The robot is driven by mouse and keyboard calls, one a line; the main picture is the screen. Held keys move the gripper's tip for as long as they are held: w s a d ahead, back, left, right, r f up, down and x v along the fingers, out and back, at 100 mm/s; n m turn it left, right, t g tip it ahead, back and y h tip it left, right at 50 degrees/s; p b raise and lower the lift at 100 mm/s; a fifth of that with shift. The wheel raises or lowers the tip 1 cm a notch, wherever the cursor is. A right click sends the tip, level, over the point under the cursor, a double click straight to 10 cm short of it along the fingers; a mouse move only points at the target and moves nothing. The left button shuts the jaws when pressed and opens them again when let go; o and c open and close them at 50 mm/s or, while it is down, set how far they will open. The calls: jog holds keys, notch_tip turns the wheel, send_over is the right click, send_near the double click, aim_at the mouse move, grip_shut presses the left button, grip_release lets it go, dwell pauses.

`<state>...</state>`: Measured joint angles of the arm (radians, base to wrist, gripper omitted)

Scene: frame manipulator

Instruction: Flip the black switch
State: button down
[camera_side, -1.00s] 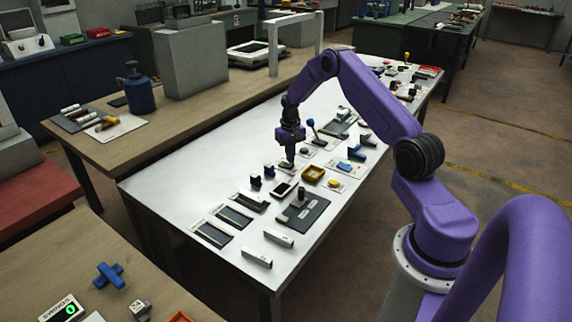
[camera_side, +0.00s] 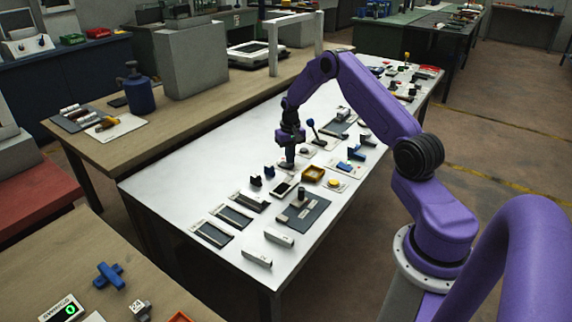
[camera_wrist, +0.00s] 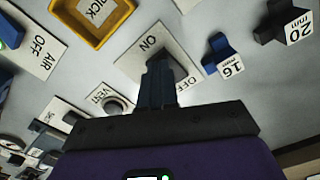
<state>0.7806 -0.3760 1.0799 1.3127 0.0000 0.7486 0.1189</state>
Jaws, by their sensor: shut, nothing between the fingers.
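A white switch plate (camera_wrist: 136,55) marked ON and OFF lies on the white table (camera_side: 163,185). The dark switch on it (camera_wrist: 180,70) is partly hidden behind my fingers, and I cannot tell which way it is tipped. My gripper (camera_wrist: 158,62) is shut and empty, with its fingertips over the middle of the plate, at or very near the switch. In the side view my gripper (camera_side: 290,163) points down low over the table, and it mostly hides the switch.
An orange tray (camera_wrist: 114,32) labelled "RICK" in the visible part is beside the plate. A blue 16 mm block (camera_wrist: 219,45) and a black 20 mm block (camera_wrist: 270,30) stand on the other side.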

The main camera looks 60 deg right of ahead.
jog(key=shift+f, duration=0.7)
dwell(0.5)
jog(key=shift+r, duration=3.5)
jog(key=shift+a, duration=0.1)
